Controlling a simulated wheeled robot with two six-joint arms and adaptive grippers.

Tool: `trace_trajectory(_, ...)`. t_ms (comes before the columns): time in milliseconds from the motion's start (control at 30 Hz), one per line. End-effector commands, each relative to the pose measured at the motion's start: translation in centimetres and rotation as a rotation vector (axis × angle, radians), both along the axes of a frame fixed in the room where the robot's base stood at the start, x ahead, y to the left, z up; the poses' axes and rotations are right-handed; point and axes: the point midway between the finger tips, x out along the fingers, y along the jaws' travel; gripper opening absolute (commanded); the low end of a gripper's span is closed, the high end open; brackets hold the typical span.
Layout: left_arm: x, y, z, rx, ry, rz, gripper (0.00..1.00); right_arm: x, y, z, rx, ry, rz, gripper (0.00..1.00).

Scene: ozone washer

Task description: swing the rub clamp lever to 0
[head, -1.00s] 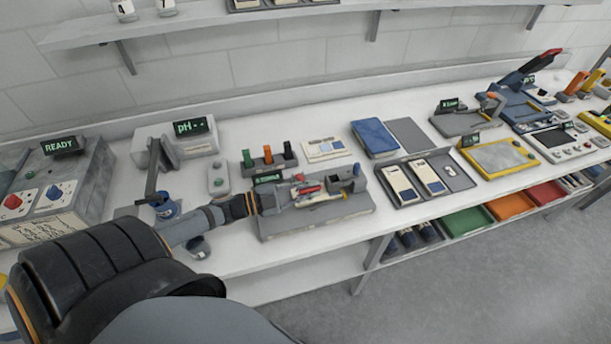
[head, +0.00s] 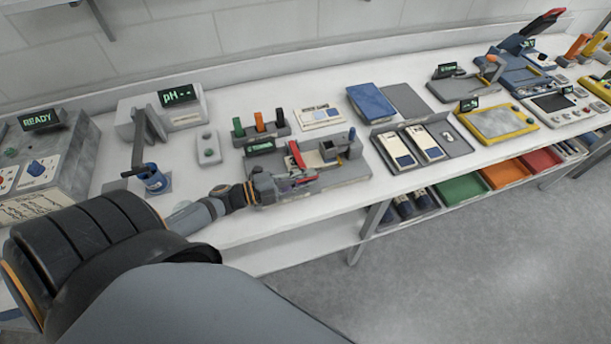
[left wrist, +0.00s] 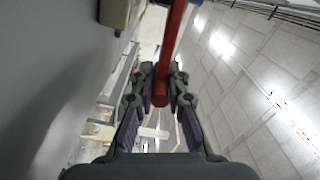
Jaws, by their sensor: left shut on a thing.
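The rub clamp lever (head: 297,156) is a red bar on a grey rub fixture (head: 340,173) on the bench. In the head view it stands up, tilted. My left gripper (head: 289,183) is low at the fixture's left end, at the lever. In the left wrist view the fingers are shut on the red bar (left wrist: 173,45), with its rounded end between the fingertips (left wrist: 160,88). The fixture's small display (head: 260,147) has green text too small to read. The gripper and forearm partly hide the fixture's left end. My right gripper is out of view.
A rack with green, orange and black pegs (head: 260,128) stands just behind the fixture. A blue post with a grey lever (head: 153,179) is to the left, near my forearm. A tray with cards (head: 455,143) is to the right. Bare bench lies along the front edge.

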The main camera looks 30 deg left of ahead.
Motion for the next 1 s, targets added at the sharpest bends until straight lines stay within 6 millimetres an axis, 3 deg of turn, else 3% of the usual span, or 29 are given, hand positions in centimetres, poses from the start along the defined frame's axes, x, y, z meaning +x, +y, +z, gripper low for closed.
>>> trace_trajectory(267,0.04,0.03,0.03,0.0,0.0,0.001,0.0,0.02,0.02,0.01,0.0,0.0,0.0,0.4)
trace_trajectory(300,0.04,0.03,0.03,0.0,0.0,0.001,0.15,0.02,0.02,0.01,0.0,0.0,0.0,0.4)
trace_trajectory(467,0.03,0.02,0.03,0.0,0.0,0.001,0.37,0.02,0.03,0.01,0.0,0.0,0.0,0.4)
trace_trajectory(1000,0.03,0.01,0.18,-0.005,0.003,0.0,0.37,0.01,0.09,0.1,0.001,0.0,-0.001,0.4)
